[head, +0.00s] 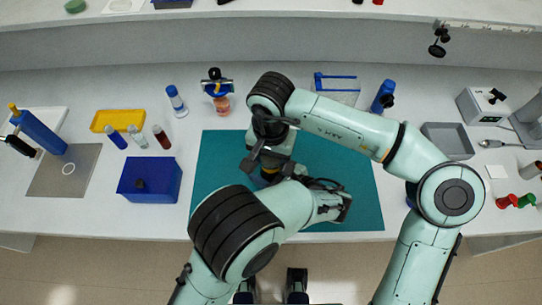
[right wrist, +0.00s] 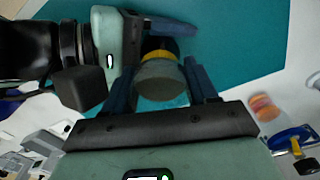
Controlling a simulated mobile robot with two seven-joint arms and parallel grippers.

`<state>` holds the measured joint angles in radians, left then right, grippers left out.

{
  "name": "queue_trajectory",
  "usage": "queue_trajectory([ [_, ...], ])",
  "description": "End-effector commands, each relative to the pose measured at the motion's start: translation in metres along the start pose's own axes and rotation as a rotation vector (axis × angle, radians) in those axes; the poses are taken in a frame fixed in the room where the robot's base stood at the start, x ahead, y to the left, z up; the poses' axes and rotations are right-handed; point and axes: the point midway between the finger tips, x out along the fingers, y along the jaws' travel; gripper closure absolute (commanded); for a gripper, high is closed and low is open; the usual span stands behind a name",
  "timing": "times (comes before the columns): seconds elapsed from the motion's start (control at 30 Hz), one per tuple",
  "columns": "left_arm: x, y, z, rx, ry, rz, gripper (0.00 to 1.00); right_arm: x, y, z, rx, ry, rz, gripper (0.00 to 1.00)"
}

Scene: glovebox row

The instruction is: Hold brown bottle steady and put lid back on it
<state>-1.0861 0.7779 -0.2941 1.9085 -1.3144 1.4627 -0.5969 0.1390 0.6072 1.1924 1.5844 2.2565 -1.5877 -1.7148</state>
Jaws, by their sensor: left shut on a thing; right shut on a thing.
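The brown bottle (head: 266,178) stands over the teal mat (head: 225,165), mostly hidden by my arms in the head view. A yellow band (right wrist: 160,46) shows around it in the right wrist view. My left gripper (head: 283,181) is shut on the bottle from the side; its finger also shows behind the bottle in the right wrist view. My right gripper (right wrist: 162,85) points down from above and is shut on the dark grey round lid (right wrist: 161,84). The lid is in line with the bottle and close above it; I cannot tell whether they touch.
A blue box (head: 150,180), a yellow tray (head: 118,120) and several small vials stand left of the mat. A jar with orange contents (head: 222,104) stands behind the mat. A grey tray (head: 447,141) lies at the right. The mat's left part is clear.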

Motion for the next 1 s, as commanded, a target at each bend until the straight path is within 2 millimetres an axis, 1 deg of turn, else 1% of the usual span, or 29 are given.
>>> queue_trajectory([
  [0.13,0.000,0.000,0.000,0.001,0.000,0.000,1.00,0.000,0.000,0.000,-0.002,0.000,-0.001,0.79],
  [0.17,0.000,0.000,0.000,0.001,0.000,0.000,1.00,0.000,0.000,0.000,-0.003,0.000,-0.001,0.36],
  [0.2,0.000,0.000,0.000,0.001,0.000,-0.001,1.00,0.000,0.000,0.000,-0.003,0.000,-0.001,0.23],
  [0.23,0.000,0.000,0.000,0.001,0.000,-0.001,1.00,0.000,0.000,0.000,-0.003,0.000,-0.001,0.17],
  [0.47,0.000,0.000,0.000,0.000,0.000,0.001,1.00,-0.001,0.000,0.000,-0.003,0.000,0.002,0.17],
  [0.57,0.001,0.000,0.000,-0.001,0.000,0.002,1.00,-0.009,0.000,0.000,-0.002,0.001,0.001,0.17],
  [0.7,0.000,0.000,0.000,0.000,0.000,0.001,1.00,-0.029,-0.001,0.000,-0.004,0.001,-0.002,0.17],
  [0.8,0.000,0.000,0.000,0.000,0.000,0.001,1.00,-0.040,0.000,0.000,-0.003,0.001,-0.001,0.17],
  [0.9,0.000,0.000,0.000,0.000,0.000,0.000,1.00,-0.045,0.000,0.000,-0.004,0.000,0.001,0.17],
  [1.0,0.000,0.000,0.000,0.000,0.000,0.000,1.00,-0.045,0.000,0.000,-0.004,0.000,0.001,0.17],
])
